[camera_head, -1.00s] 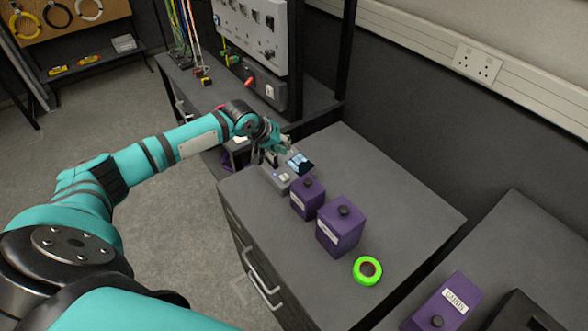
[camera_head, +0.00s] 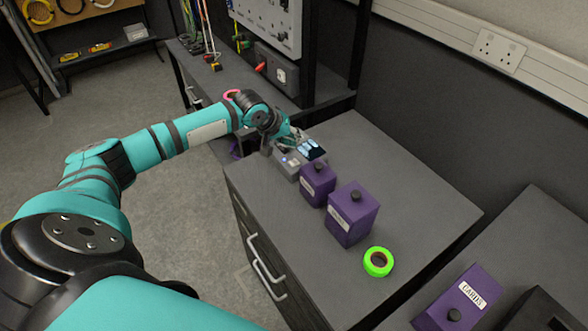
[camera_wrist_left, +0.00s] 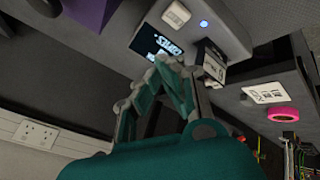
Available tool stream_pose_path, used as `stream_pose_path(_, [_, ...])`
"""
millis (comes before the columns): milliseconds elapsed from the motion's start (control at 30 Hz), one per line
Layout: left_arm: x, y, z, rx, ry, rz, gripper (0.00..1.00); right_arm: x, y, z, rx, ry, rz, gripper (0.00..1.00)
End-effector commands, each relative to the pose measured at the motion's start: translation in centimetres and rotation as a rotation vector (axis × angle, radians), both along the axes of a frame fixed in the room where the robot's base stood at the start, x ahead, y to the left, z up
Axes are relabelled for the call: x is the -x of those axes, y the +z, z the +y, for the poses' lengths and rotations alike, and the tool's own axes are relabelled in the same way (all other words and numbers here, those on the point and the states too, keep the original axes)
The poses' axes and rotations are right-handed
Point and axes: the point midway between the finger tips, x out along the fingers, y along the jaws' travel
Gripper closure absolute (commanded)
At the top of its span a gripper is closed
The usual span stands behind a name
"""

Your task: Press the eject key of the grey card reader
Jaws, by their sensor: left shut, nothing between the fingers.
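The grey card reader (camera_head: 284,170) stands at the far left corner of the grey cabinet top, with a dark lit screen (camera_head: 313,150). In the left wrist view the screen (camera_wrist_left: 158,41) shows bright marks. A pale key (camera_wrist_left: 176,14) and a small blue light (camera_wrist_left: 204,23) sit on the grey face beyond it. My left gripper (camera_head: 292,140) is over the reader, partly hiding it. In the left wrist view its fingers (camera_wrist_left: 170,62) are shut and empty, close to the screen's edge; I cannot tell whether they touch. My right gripper is not in view.
Two purple boxes with black knobs, a smaller one (camera_head: 318,185) and a larger one (camera_head: 352,215), stand beside the reader. A green tape roll (camera_head: 378,262) lies nearer. Another purple box (camera_head: 462,299) is at the lower right. The cabinet's right side is clear.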

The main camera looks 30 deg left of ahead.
Motion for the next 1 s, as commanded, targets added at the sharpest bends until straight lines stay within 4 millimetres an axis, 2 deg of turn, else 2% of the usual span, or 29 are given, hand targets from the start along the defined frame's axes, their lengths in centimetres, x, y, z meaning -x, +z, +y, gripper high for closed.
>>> stream_pose_path(33, [0.0,-1.5,0.0,-0.001,0.000,-0.001,1.00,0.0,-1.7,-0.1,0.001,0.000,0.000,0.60])
stream_pose_path(133, [0.0,-2.6,0.1,-0.002,0.000,0.000,1.00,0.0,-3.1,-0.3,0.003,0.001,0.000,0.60])
stream_pose_path(400, [0.0,-4.4,0.0,0.002,0.001,0.001,1.00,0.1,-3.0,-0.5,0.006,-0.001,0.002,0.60])
stream_pose_path(1000, [0.0,-4.4,0.0,0.001,0.001,0.000,1.00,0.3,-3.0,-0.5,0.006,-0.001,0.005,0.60])
